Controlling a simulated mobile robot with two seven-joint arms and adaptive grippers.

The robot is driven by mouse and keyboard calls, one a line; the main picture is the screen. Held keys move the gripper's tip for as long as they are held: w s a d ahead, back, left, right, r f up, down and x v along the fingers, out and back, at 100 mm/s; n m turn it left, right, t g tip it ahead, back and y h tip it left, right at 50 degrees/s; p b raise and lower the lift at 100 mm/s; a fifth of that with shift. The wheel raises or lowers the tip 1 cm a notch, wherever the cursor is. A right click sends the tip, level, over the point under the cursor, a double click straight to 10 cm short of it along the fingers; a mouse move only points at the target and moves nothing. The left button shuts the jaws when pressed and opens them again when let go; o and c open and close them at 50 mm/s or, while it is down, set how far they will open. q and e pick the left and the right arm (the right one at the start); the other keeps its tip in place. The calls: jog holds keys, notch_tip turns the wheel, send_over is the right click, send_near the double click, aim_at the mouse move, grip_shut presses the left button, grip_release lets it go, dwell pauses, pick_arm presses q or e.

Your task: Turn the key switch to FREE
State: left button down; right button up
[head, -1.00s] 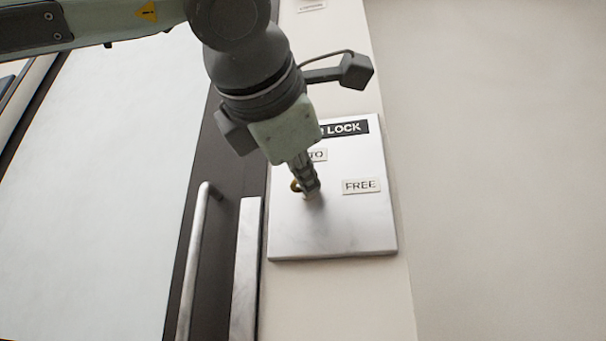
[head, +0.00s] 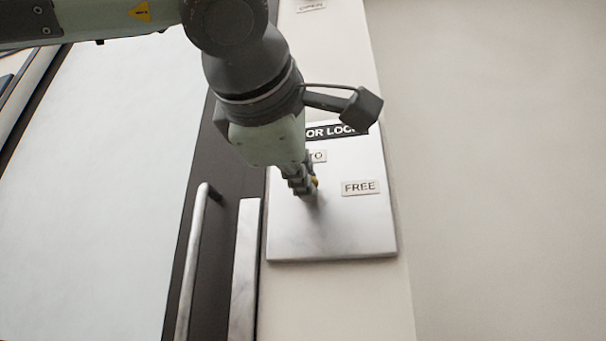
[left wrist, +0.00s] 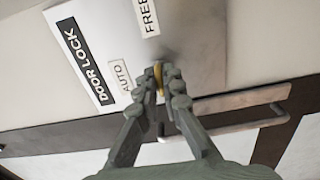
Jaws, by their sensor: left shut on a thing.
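The key switch plate (head: 345,230) is a brushed metal panel on the wall, headed DOOR LOCK. Its FREE label (head: 360,187) is on the right; the AUTO label (head: 318,156) is partly covered by my gripper. The brass key (head: 315,182) shows as a small yellow piece at the fingertips. My left gripper (head: 303,188) is in front of the plate, shut on the key. In the left wrist view the key (left wrist: 158,78) sits between the two fingers, near the AUTO label (left wrist: 121,77). The key's slot and exact angle are hidden. My right gripper is out of view.
A vertical metal handle (head: 192,265) and a metal strip (head: 245,270) are to the left of the plate, by a dark door frame and a pale door panel (head: 95,190). An OPEN label (head: 311,7) is above. The wall on the right is bare.

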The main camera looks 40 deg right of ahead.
pick_arm(q)
jog(key=c, duration=1.7)
grip_release()
jog(key=shift+s+a, duration=0.1)
jog(key=shift+s, duration=0.05)
jog(key=v, duration=1.1)
jog(key=shift+s+a, duration=0.25)
